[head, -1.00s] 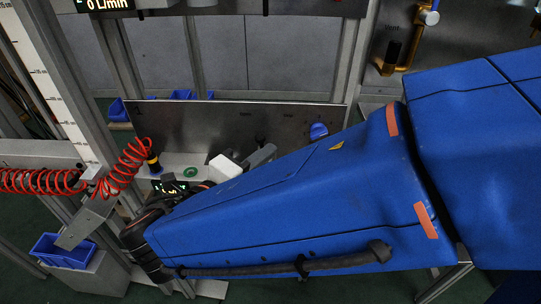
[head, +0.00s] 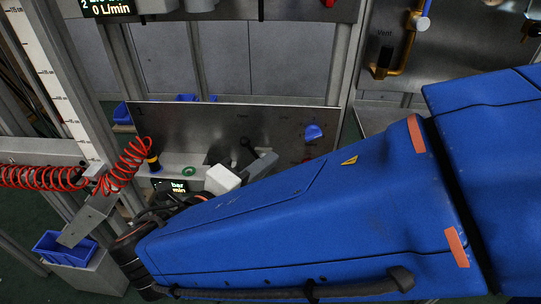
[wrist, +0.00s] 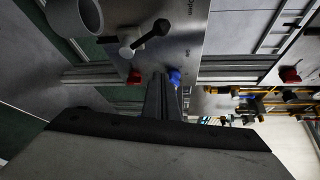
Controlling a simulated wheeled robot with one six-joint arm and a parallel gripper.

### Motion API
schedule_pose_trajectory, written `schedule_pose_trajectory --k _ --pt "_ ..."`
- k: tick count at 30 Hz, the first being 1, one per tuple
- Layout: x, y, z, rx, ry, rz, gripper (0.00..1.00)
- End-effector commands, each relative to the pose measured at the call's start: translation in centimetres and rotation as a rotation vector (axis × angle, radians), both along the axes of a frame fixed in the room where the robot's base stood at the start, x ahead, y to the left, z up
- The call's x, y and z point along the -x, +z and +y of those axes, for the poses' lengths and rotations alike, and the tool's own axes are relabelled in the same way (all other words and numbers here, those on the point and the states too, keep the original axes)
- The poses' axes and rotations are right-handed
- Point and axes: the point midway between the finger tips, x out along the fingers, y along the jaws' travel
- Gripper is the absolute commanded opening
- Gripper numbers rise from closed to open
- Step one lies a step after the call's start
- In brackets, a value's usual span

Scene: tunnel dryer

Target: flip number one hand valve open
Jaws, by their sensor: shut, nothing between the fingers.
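A steel panel (head: 200,125) stands behind my arm in the head view. It carries a blue knob (head: 313,132) and, lower left, a small black lever (head: 247,147). In the wrist view a black lever handle (wrist: 152,35) sits on a silver body on the panel. A blue knob (wrist: 175,77) and a red knob (wrist: 134,77) are near the panel's edge. My gripper (wrist: 161,80) is shut and empty, pointing at the panel below the black lever and appearing apart from it. In the head view my arm hides much around it.
A coiled red hose (head: 125,165) hangs at the left, above a blue bin (head: 66,248). A brass pipe (head: 405,55) is on another panel at upper right. A grey cylinder (wrist: 75,17) is at the wrist view's upper left. Aluminium posts (head: 343,60) frame the panel.

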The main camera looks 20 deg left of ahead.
Motion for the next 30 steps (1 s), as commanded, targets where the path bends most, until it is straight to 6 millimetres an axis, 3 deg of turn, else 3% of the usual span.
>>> schedule_pose_trajectory --k 6,12,30 --pt "3.4 -0.9 0.9 0.002 0.003 0.000 0.00" --pt "5.5 -1.5 1.4 0.001 0.001 0.000 0.00" --pt "6.2 -1.7 1.5 0.000 0.000 0.000 0.00"
